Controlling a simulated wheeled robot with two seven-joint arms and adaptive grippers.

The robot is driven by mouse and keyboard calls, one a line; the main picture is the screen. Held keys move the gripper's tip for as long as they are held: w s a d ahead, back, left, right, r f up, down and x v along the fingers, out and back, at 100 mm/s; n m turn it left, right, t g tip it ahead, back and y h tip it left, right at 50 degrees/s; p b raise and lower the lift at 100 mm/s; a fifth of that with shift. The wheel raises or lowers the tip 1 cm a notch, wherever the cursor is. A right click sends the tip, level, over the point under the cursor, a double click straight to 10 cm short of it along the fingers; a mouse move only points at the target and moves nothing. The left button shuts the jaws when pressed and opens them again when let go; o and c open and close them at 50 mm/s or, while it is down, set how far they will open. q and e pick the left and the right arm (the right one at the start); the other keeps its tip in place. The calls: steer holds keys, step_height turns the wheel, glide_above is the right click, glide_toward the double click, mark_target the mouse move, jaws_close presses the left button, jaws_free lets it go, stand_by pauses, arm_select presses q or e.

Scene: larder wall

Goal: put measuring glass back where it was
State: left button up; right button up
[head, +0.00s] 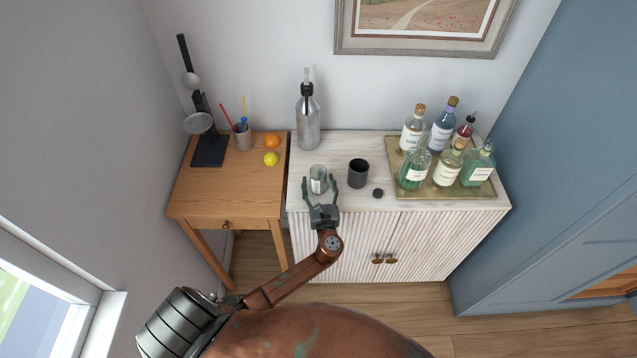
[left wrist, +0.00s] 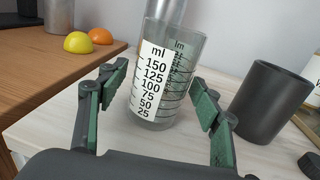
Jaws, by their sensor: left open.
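The measuring glass (head: 319,179) stands upright on the pale top of the ribbed cabinet (head: 300,202), near its front left. In the left wrist view the clear measuring glass (left wrist: 165,85) shows a white scale marked in ml. My left gripper (head: 320,188) is open, with one finger on each side of the glass. In the left wrist view the fingers of my left gripper (left wrist: 160,100) stand apart, and gaps show between them and the glass. The glass appears empty. My right gripper is not in view.
A dark cup (head: 358,174) and a small black cap (head: 378,193) stand right of the glass. A steel bottle (head: 307,120) stands behind. A gold tray (head: 440,190) of bottles is at the right. The wooden table (head: 215,195) at left holds an orange (head: 272,140) and a lemon (head: 271,159).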

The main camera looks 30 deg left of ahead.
arm_select(q)
steer(key=shift+r, duration=0.1)
steer(key=shift+s+d, duration=0.1)
steer(key=shift+d, duration=0.05)
steer(key=v, duration=1.1)
steer(key=shift+s+d, duration=0.2)
steer(key=shift+s, duration=0.1)
steer(key=shift+r, duration=0.1)
stand_by(0.7)
